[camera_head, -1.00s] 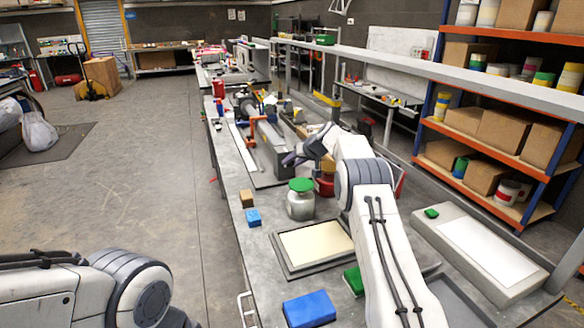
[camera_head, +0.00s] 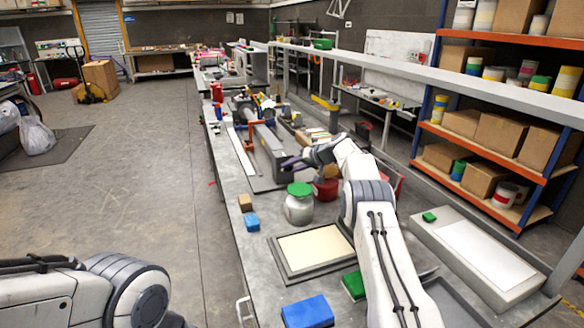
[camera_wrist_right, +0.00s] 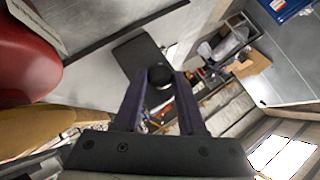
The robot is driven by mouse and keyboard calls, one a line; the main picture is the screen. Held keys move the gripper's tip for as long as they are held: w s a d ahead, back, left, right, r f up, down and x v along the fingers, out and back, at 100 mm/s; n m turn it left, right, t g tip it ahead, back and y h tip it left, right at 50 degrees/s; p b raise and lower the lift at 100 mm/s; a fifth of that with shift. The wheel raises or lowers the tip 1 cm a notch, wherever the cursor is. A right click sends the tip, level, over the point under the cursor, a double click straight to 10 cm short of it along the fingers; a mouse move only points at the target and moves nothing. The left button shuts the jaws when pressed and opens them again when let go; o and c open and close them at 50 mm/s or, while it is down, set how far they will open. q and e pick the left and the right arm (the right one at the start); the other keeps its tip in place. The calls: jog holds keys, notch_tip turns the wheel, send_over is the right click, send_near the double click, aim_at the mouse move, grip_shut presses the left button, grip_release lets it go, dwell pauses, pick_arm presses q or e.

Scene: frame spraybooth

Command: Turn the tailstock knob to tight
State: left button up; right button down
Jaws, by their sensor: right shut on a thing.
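In the right wrist view a round black knob (camera_wrist_right: 160,75) sits between the tips of my right gripper (camera_wrist_right: 160,85), whose two dark fingers are shut on it. In the head view my right gripper (camera_head: 291,162) reaches leftward to the dark tailstock block (camera_head: 272,152) at the near end of a long machine on the bench. The knob cannot be made out there, and its tight or loose setting does not show. My left gripper is out of the picture; only part of the left arm shows at lower left.
A jar with a green lid (camera_head: 299,207) and a red container (camera_head: 326,189) stand close below my right gripper. A framed cream panel (camera_head: 315,246), a large blue block (camera_head: 308,311) and a small blue block (camera_head: 252,222) lie nearer on the bench.

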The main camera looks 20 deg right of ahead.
jog(key=c, duration=0.5)
grip_release()
notch_tip(320, 180, up, 4)
jog(key=p, duration=0.3)
jog(key=shift+d+r+p, duration=0.1)
jog(key=shift+r+p, duration=0.1)
jog(key=shift+p, duration=0.1)
jog(key=d+b+v, duration=0.2)
jog(key=b+v, duration=0.5)
jog(key=v, duration=0.6)
jog(key=shift+w+f, duration=0.3)
jog(key=shift+d, duration=0.1)
